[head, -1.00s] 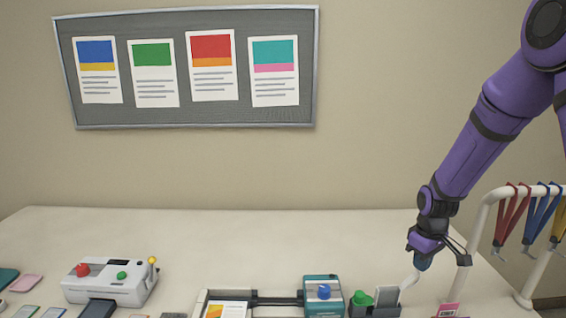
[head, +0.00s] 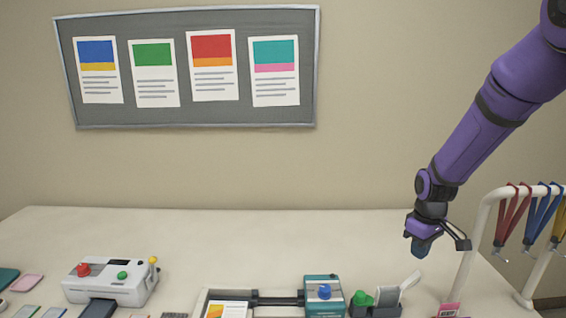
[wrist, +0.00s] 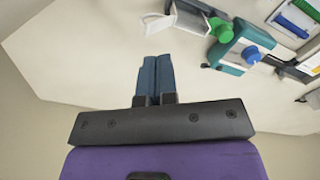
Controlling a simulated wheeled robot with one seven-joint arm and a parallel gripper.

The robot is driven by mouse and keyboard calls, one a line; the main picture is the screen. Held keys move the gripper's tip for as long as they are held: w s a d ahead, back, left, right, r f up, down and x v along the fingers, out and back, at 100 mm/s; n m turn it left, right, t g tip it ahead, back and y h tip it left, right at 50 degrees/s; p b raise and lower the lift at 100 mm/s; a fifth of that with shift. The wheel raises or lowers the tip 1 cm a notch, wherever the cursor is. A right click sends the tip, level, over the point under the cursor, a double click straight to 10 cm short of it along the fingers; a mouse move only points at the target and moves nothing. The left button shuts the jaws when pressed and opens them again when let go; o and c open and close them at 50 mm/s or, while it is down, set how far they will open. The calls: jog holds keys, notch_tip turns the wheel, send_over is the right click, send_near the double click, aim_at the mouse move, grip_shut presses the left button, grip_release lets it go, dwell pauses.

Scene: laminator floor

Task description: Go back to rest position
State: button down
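My gripper (head: 421,250) hangs over the right part of the table, above and a little right of a small dark device with a green knob (head: 362,299). In the wrist view the two blue fingers of my gripper (wrist: 155,75) are close together with nothing seen between them. The green-knob device also shows in the wrist view (wrist: 220,30), ahead and to the right of the fingers. A white lever-like piece (head: 411,283) slants up from that device, below my fingers and apart from them.
A lanyard rack (head: 483,225) stands close to the right of my gripper. The table's back (head: 230,235) is clear. A poster board (head: 185,118) hangs behind.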

jog(key=s+a+r+m+t, duration=0.1)
jog(key=s+r, duration=0.4)
jog(key=r, duration=0.4)
jog(key=s+a+r+m+t, duration=0.1)
jog(key=s+r+m+t, duration=0.1)
jog(key=s+r, duration=0.5)
jog(key=s+a+r+m+t, duration=0.1)
jog(key=s+r, duration=0.3)
jog(key=s, duration=0.3)
jog(key=s+a+r+m+t, duration=0.1)
jog(key=s+r, duration=0.3)
jog(key=s, duration=0.4)
jog(key=shift+r+m, duration=0.4)
jog(key=shift+m, duration=0.1)
